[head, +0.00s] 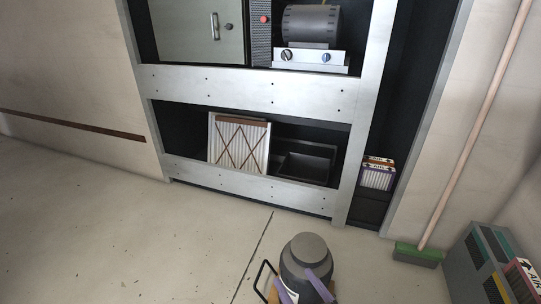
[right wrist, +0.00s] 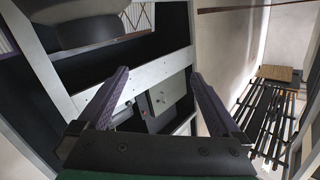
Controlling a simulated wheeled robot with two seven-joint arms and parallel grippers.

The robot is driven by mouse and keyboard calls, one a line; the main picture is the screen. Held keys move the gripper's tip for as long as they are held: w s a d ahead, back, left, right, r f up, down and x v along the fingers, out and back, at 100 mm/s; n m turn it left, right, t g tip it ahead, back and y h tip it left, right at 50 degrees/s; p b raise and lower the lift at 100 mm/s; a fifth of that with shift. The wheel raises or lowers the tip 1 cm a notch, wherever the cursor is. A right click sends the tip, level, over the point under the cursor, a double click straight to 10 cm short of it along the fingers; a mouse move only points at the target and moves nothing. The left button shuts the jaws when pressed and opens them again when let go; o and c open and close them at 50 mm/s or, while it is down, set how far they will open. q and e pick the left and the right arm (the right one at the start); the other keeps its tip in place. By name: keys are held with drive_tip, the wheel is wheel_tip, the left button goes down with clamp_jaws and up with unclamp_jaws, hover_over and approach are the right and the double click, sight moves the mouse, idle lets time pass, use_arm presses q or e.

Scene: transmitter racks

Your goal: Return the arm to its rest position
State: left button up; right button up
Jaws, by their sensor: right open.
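My right gripper (head: 295,280) shows at the bottom middle of the head view, where its purple fingers stand over a grey rounded body (head: 304,248). In the right wrist view my right gripper (right wrist: 158,73) has its two purple fingers wide apart, with nothing between them. Past the fingers the rack (right wrist: 150,62) shows upside down, with free space in front of it. My left gripper is in neither view.
The metal rack (head: 250,91) holds a grey cabinet, a drum unit (head: 311,24), a pleated filter (head: 238,145) and a dark tray (head: 305,163). A green broom (head: 418,254) leans at right, near a grey crate (head: 478,268). The left floor is clear.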

drive_tip(key=s+f+g+p, duration=0.2)
drive_tip(key=s+f+g, duration=0.2)
drive_tip(key=s+f, duration=0.4)
use_arm(q)
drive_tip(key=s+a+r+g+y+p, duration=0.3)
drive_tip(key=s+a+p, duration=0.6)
drive_tip(key=p, duration=0.9)
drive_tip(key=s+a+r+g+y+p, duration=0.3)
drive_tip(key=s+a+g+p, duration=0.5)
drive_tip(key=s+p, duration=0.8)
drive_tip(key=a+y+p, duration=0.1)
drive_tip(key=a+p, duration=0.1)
drive_tip(key=p, duration=0.1)
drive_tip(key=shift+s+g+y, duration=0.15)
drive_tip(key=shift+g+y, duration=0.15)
use_arm(e)
drive_tip(key=s+d+r+g+h, duration=0.2)
drive_tip(key=s+d+g, duration=0.3)
drive_tip(key=s+d, duration=0.4)
drive_tip(key=s+d+r+g+h, duration=0.2)
drive_tip(key=s+d+g+h, duration=0.3)
drive_tip(key=s+d, duration=0.5)
drive_tip(key=s, duration=0.3)
drive_tip(key=shift+d, duration=0.25)
drive_tip(key=shift+r, duration=0.1)
